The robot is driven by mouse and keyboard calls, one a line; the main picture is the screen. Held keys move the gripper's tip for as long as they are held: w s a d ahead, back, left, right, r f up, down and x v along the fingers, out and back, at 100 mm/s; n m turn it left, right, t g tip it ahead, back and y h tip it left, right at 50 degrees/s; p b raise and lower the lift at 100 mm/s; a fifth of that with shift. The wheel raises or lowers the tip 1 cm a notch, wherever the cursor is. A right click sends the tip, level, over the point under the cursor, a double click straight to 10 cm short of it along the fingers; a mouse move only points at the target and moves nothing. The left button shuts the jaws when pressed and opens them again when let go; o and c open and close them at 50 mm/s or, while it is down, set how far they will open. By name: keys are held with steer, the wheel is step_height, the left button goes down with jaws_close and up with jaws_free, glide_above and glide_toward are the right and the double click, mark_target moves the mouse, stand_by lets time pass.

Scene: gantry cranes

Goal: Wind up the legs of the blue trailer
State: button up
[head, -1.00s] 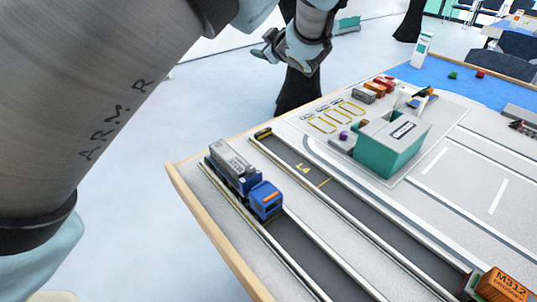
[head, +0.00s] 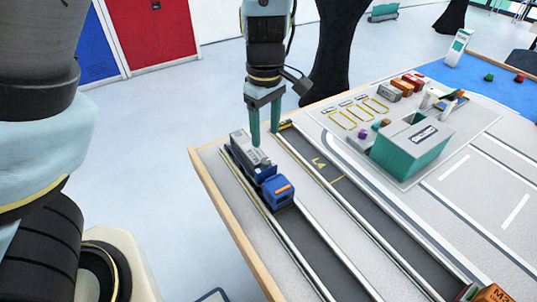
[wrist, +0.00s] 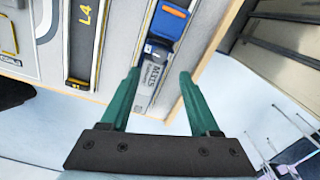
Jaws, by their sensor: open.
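The blue trailer (head: 243,152) carries a grey load and stands behind a blue truck cab (head: 278,191) in the lane by the table's left edge. In the wrist view the trailer (wrist: 155,60) shows a grey top with dark lettering, and the cab (wrist: 173,18) is beyond it. My gripper (head: 265,136) points down, open and empty, with its green fingers over or just beside the trailer in the head view. In the wrist view my gripper (wrist: 158,74) has its fingers apart on either side of the trailer, seemingly above it. The trailer's legs cannot be made out.
The lane marked L4 (head: 318,161) runs beside the trailer's lane, with raised rails between. A green and grey block (head: 412,148) stands to the right. An orange container (head: 491,294) is at the front right. The table's wooden edge (head: 225,215) is close on the left.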

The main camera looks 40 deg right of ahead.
mark_target(266, 160)
step_height(266, 160, down, 8)
steer(key=shift+f, duration=0.25)
steer(key=shift+c, duration=0.4)
jaws_close()
